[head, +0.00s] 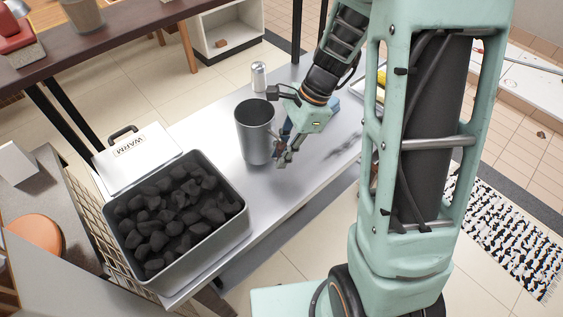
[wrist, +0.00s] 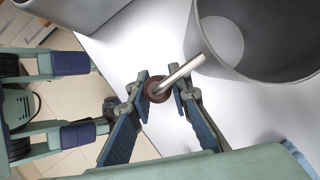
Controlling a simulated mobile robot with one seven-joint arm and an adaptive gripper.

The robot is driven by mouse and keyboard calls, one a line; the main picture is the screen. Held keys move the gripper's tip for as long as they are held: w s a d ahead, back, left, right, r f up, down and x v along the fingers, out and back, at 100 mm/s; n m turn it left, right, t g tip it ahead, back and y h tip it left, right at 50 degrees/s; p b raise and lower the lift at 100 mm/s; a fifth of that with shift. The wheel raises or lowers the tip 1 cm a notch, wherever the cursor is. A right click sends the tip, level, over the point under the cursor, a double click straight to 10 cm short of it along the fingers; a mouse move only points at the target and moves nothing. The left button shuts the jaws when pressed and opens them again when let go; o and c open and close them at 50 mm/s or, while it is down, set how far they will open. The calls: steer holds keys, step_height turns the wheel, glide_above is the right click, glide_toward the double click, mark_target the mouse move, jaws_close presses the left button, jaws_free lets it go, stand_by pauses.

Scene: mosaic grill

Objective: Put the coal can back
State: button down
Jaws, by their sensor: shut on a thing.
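The coal can (head: 256,138) is a tall grey metal cylinder, upright at the middle of the metal table. Its open top and bare inner wall show in the wrist view (wrist: 285,72), and no coal is visible inside. A metal rod with a round brown end (wrist: 157,90) sticks out from its side as a handle. My gripper (head: 283,154) is at the can's right side, its fingers around the brown end. The gripper also shows in the wrist view (wrist: 162,86). I cannot tell whether the can's base touches the table.
A grey grill box full of black coals (head: 243,208) stands on the table's left end, with a white lid marked WARM (head: 135,158) behind it. A small silver shaker (head: 259,76) stands behind the can. The tabletop (head: 205,137) between box and can is clear.

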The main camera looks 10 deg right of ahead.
steer(key=shift+f+b, duration=0.55)
steer(key=shift+f, duration=0.4)
steer(key=shift+f, duration=0.2)
steer(key=c, duration=1.8)
jaws_free()
steer(key=shift+d+r, duration=0.15)
steer(key=shift+r, duration=0.4)
steer(key=p+v, duration=0.1)
steer(key=v, duration=1)
steer(key=shift+r+p, duration=0.15)
steer(key=shift+p, duration=0.15)
